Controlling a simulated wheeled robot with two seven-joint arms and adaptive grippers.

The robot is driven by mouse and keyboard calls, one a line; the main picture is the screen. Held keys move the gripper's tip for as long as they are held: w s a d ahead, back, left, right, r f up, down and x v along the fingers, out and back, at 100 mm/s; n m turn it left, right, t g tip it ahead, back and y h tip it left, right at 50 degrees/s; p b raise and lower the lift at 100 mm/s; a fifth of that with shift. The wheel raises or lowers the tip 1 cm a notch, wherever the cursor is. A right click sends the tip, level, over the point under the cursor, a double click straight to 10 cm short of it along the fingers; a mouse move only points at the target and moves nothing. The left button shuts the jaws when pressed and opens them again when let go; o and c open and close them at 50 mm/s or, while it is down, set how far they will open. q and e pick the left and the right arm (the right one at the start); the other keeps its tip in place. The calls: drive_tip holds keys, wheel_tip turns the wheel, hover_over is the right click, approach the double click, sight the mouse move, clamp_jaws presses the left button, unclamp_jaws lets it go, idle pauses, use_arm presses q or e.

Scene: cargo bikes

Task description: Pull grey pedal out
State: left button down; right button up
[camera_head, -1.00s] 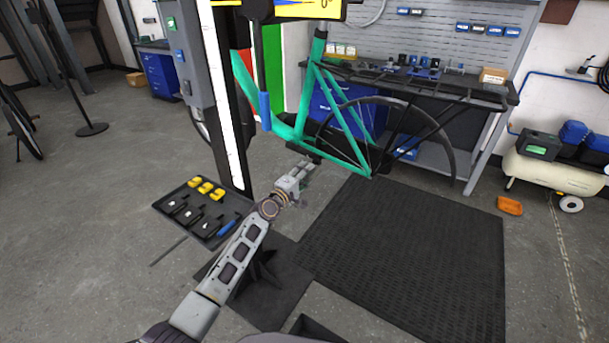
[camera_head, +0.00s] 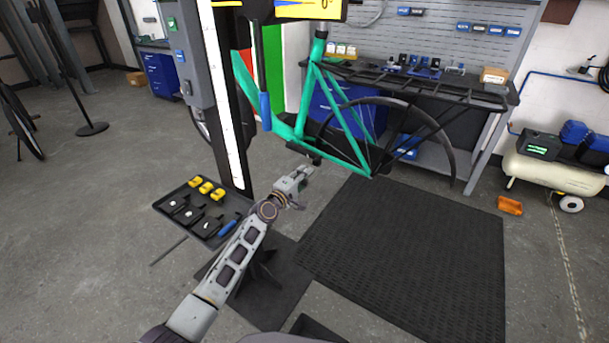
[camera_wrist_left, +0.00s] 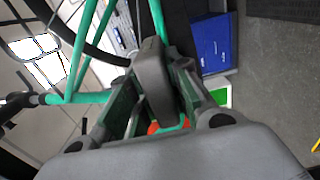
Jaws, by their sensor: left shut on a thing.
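The bike frame (camera_head: 352,142) is teal and is held up beside a grey repair-stand column (camera_head: 228,130). My left gripper (camera_head: 306,173) is just below the lower part of the frame, near the dark crank area (camera_head: 302,149). In the left wrist view a grey block, the grey pedal (camera_wrist_left: 155,82), sits between the two fingers of my left gripper (camera_wrist_left: 163,92), which is shut on it. Whether the pedal still joins the crank cannot be told. The teal frame (camera_wrist_left: 85,50) shows behind it there. My right gripper is not in view.
A dark rubber mat (camera_head: 410,255) covers the floor to the right. A workbench (camera_head: 425,85) stands behind the bike, and an orange item (camera_head: 510,205) lies at the right.

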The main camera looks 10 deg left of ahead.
use_arm(q)
drive_tip(key=p+v, duration=0.1)
drive_tip(key=v, duration=0.5)
drive_tip(key=shift+s+a+p, duration=0.15)
drive_tip(key=shift+s+p, duration=0.15)
drive_tip(key=shift+p, duration=0.05)
idle(3.2)
